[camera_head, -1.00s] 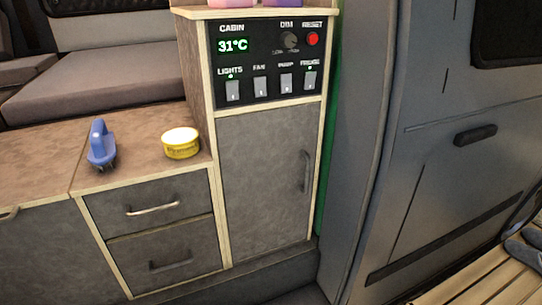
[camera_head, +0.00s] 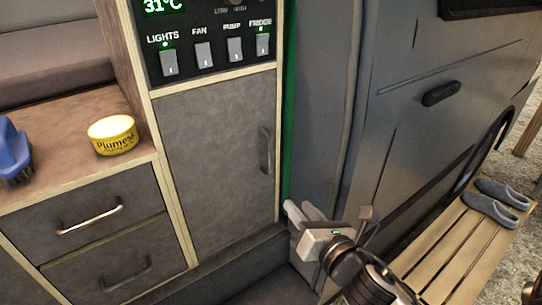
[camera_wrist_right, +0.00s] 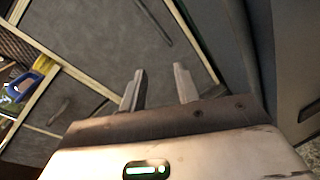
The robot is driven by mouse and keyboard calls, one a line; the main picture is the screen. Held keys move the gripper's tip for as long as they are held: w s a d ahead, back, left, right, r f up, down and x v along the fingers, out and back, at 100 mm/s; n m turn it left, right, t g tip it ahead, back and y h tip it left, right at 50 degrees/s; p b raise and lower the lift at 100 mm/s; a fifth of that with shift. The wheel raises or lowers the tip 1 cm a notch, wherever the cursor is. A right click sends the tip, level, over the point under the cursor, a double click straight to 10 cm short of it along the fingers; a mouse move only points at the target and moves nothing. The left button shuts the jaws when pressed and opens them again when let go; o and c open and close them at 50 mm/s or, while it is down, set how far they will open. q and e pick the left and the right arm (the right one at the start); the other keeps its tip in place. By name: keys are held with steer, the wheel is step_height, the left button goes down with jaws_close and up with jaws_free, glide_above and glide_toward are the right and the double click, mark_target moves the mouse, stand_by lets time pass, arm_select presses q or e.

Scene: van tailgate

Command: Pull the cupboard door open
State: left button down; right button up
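The cupboard door (camera_head: 212,165) is a grey panel in a pale wooden frame below the switch panel, and it is shut. Its dark vertical handle (camera_head: 265,150) is near its right edge. My right gripper (camera_head: 300,208) is low and to the right of the door, below the handle and apart from it. In the right wrist view its two fingers (camera_wrist_right: 160,82) are spread with nothing between them. The door (camera_wrist_right: 95,40) and the handle (camera_wrist_right: 155,22) show beyond the fingertips there. My left gripper is not in view.
Two drawers (camera_head: 82,205) are left of the door. A yellow tin (camera_head: 113,135) and a blue brush (camera_head: 14,150) stand on the counter above them. The grey van door panel (camera_head: 410,120) is to the right. Grey slippers (camera_head: 490,208) lie on a slatted bench (camera_head: 455,255).

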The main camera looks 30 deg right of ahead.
step_height(320, 180, up, 3)
steer(key=n+t, duration=0.1)
steer(key=n, duration=0.3)
steer(key=n+p, duration=0.1)
steer(key=p, duration=0.1)
glide_toward(269, 149)
steer(key=w, duration=0.9)
steer(key=shift+d, duration=0.2)
jaws_close()
